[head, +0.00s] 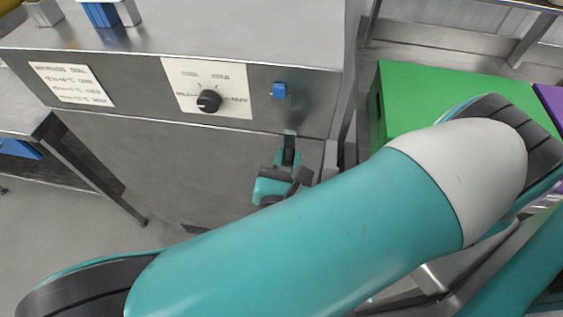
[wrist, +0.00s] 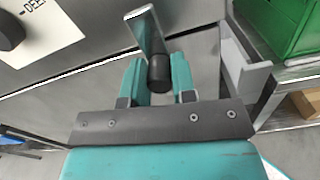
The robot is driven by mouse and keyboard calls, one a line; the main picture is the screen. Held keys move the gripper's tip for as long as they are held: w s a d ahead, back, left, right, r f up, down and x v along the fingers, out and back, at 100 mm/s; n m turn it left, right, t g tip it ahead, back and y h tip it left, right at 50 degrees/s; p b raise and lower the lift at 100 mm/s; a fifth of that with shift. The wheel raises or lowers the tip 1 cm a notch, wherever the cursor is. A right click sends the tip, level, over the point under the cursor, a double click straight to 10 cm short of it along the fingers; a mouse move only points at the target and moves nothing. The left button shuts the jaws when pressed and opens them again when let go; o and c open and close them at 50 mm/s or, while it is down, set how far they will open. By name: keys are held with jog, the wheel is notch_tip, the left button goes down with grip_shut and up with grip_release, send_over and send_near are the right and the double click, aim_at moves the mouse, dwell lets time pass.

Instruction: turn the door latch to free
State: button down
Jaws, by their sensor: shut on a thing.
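The door latch is a short metal bar with a black grip. In the head view the latch (head: 289,148) sits near the top right of the steel cabinet's door (head: 170,160) and points roughly straight down. In the wrist view the latch (wrist: 159,72) stands between my teal fingers. My gripper (head: 287,162) is at the latch's lower end; in the wrist view my gripper (wrist: 157,75) has one finger on each side of the black grip and is shut on it. The door looks closed against the cabinet front. My arm hides the door's lower part.
A printed label (head: 72,84) is at left. A green crate (head: 440,95) stands to the right. Open floor lies at lower left.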

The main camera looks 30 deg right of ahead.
jog(key=shift+n, duration=0.3)
jog(key=c, duration=1.2)
grip_release()
jog(key=shift+a, duration=0.1)
